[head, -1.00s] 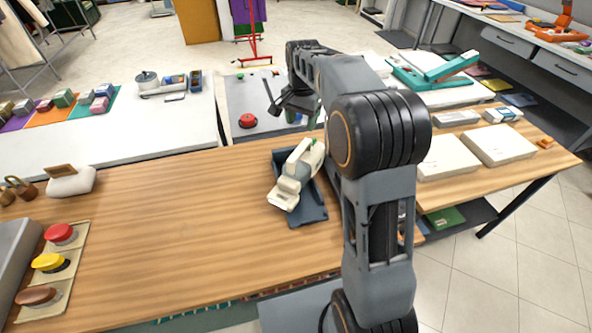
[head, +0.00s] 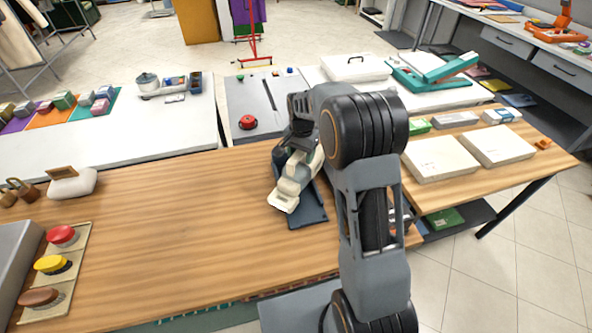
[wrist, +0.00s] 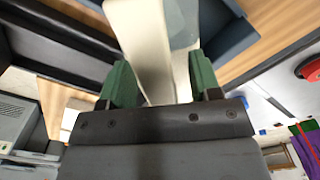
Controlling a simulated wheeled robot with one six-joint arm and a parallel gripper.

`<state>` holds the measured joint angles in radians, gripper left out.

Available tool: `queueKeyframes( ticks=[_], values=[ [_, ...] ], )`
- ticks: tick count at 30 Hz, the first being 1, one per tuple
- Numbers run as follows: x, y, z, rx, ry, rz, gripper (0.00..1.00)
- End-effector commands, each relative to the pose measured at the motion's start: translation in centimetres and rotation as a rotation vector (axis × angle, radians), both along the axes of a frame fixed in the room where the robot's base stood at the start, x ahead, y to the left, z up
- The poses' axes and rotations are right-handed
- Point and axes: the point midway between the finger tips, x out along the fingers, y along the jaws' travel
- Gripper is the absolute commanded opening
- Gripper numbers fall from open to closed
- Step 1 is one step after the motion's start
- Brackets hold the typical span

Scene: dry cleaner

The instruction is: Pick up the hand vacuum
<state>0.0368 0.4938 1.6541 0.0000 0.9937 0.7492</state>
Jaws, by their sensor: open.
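The hand vacuum (head: 286,192) is cream-white with a greenish-grey part and lies in a dark blue-grey tray (head: 312,214) on the wooden table. My gripper (head: 297,153) is at its far end in the head view, with the arm partly hiding the vacuum. In the wrist view, the two green fingertips of my gripper (wrist: 160,85) are apart, one on each side of the vacuum's white body (wrist: 143,40). The fingers look very close to it; I cannot tell whether they touch. The gripper is open.
A red button (head: 248,122) sits on the grey panel behind. White boxes (head: 440,158) lie at the right. The wooden tabletop (head: 170,220) left of the tray is clear.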

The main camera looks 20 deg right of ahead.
Motion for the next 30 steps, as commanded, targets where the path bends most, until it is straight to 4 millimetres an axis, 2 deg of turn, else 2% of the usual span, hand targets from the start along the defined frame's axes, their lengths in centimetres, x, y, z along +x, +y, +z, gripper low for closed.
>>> queueKeyframes(
  ticks=[4, 20, 30],
  values=[
    [-0.01, 0.01, -0.67, 0.0, 0.0, 0.0, 0.57],
    [-0.01, 0.01, -0.86, 0.0, 0.0, 0.0, 0.57],
    [-0.04, 0.02, -0.89, 0.0, 0.001, 0.001, 0.27]
  ],
)
